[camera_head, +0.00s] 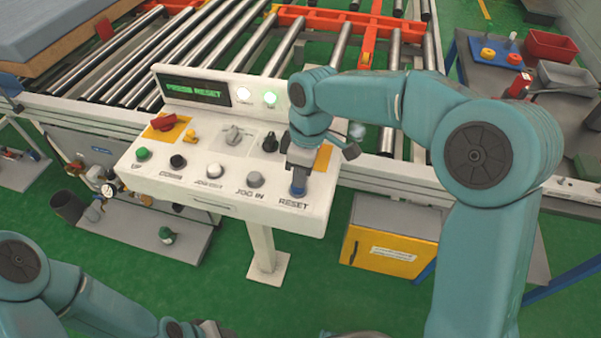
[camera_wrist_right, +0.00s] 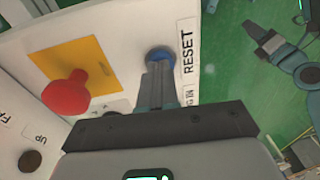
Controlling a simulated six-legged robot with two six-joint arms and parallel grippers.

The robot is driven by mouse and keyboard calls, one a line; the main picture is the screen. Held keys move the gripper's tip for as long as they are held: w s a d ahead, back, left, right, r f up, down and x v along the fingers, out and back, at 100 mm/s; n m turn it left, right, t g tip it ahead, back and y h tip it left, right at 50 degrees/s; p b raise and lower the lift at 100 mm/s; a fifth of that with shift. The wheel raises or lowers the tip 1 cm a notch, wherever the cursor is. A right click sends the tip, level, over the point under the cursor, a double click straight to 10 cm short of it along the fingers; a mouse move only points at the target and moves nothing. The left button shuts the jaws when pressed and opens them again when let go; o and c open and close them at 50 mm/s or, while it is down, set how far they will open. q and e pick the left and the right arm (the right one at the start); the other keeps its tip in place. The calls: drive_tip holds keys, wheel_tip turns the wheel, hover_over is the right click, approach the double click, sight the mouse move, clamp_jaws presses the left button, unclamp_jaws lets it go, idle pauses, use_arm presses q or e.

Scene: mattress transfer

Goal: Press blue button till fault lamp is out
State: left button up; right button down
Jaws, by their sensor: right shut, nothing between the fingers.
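The blue button (camera_head: 298,191) sits above the word RESET at the right end of the white control panel (camera_head: 230,192). In the right wrist view the button (camera_wrist_right: 160,54) shows just past my fingertips. My right gripper (camera_head: 298,184) is shut and empty, pointing down at the button. Its tips (camera_wrist_right: 157,68) overlap the button's edge there; whether they touch it I cannot tell. No lamp marking is legible, and my arm may hide more. My left gripper (camera_head: 207,329) is partly visible at the bottom edge.
The panel also bears a red knob (camera_head: 163,121) on a yellow plate, a green button (camera_head: 142,154), a black button (camera_head: 178,161) and white buttons. A second red knob (camera_wrist_right: 66,94) shows in the wrist view. A roller conveyor (camera_head: 130,70) lies behind.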

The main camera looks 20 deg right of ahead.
sight(307, 186)
drive_tip(key=shift+s+f+b, duration=0.1)
drive_tip(key=shift+f+b, duration=0.5)
drive_tip(key=shift+f, duration=0.35)
use_arm(q)
drive_tip(key=shift+s+f, duration=0.1)
drive_tip(key=shift+f, duration=0.45)
use_arm(e)
drive_tip(key=shift+r+p, duration=0.4)
drive_tip(key=shift+p, duration=0.05)
wheel_tip(307, 186, up, 4)
drive_tip(key=p, duration=0.3)
drive_tip(key=shift+f, duration=0.25)
use_arm(q)
drive_tip(key=r, duration=0.2)
drive_tip(key=d+r, duration=0.1)
drive_tip(key=shift+w+r, duration=0.25)
use_arm(e)
wheel_tip(307, 186, up, 10)
drive_tip(key=d, duration=0.1)
drive_tip(key=shift+w+d, duration=0.2)
drive_tip(key=shift+d, duration=0.1)
